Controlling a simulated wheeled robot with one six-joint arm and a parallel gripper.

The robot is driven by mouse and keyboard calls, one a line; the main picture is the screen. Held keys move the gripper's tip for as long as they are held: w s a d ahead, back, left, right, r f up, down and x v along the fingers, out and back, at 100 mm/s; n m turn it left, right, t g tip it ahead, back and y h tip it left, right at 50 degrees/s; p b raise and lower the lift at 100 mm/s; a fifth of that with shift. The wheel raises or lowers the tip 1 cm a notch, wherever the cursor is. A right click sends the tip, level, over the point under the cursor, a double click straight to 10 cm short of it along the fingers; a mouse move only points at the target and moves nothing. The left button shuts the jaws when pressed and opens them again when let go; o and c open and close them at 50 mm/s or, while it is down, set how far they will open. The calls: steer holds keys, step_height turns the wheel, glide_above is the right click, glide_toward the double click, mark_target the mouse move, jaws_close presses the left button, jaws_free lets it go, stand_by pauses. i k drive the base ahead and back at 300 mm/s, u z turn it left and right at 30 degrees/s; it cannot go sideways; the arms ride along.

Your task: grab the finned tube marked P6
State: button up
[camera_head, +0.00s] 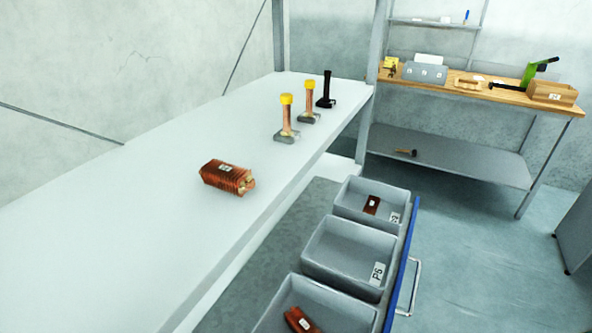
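A copper-red finned tube (228,177) lies on its side on the white table (120,215), near its right edge. It has a small white label on top, too small to read, and a brassy end at its lower right. The grey middle bin (340,250) carries a tag that seems to read P6 and looks empty. Smaller red-brown pieces with white labels lie in the far bin (371,205) and the near bin (303,320); their marks are not legible. My gripper is not in view.
Two copper posts with yellow caps (287,115) and a black post (326,90) stand farther back on the table. Its left part is clear. A blue rail with a handle (408,290) edges the bins. A wooden workbench (475,85) stands at the back right.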

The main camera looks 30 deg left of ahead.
mark_target(224, 176)
steer(key=z, duration=0.7)
steer(key=i, duration=1.5)
steer(key=u, duration=3.7)
